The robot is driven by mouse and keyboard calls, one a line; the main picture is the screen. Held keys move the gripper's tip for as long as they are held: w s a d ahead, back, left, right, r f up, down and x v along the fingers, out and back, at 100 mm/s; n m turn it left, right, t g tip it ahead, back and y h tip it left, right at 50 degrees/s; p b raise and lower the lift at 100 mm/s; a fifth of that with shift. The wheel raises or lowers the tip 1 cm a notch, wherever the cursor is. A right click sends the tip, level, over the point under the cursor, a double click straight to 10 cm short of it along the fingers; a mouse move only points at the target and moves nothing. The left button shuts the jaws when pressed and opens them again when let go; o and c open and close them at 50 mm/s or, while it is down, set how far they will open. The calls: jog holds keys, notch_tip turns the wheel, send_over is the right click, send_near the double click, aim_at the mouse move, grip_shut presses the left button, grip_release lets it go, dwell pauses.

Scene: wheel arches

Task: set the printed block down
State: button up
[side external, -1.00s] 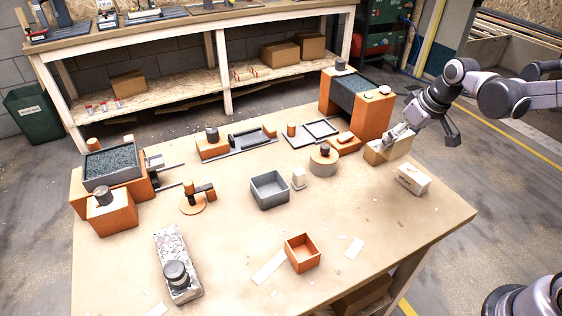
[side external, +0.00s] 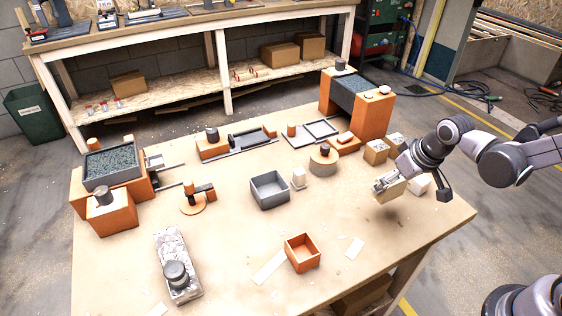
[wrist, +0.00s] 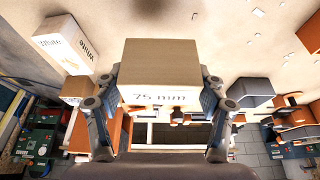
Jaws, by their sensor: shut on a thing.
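The printed block (side external: 389,190) is a tan cardboard-coloured cuboid. In the wrist view the block (wrist: 162,62) shows "75 mm" printed on its pale side. My gripper (side external: 386,183) is shut on it, with one finger on each side, as the wrist view of my gripper (wrist: 160,93) shows. In the side view the block hangs over the right part of the table and looks a little above the top. The gap below it is hard to judge.
A pale box (side external: 419,184) is partly hidden behind my gripper; a box marked "White" (wrist: 64,46) shows in the wrist view. Two small blocks (side external: 376,152) (side external: 396,142) stand farther back. The table (side external: 395,240) is clear in front. An orange open box (side external: 302,252) stands front-centre.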

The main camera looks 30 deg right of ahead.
aim_at(375, 198)
jog(key=a, duration=0.1)
jog(key=w+a+f, duration=0.1)
jog(key=a+f, duration=0.1)
jog(key=shift+w+a+f, duration=0.2)
jog(key=shift+w, duration=0.15)
jog(key=shift+f, duration=1.9)
jog(key=shift+f, duration=0.1)
jog(key=o, duration=1.2)
jog(key=s+d+r+t, duration=0.1)
jog(key=s+r, duration=0.3)
jog(key=r, duration=0.4)
jog(key=s+d+r+t, duration=0.1)
jog(key=s+d+r, duration=0.1)
jog(key=s+r, duration=0.3)
notch_tip(375, 198, up, 3)
jog(key=shift+s+r+t, duration=0.2)
jog(key=shift+s+t, duration=0.1)
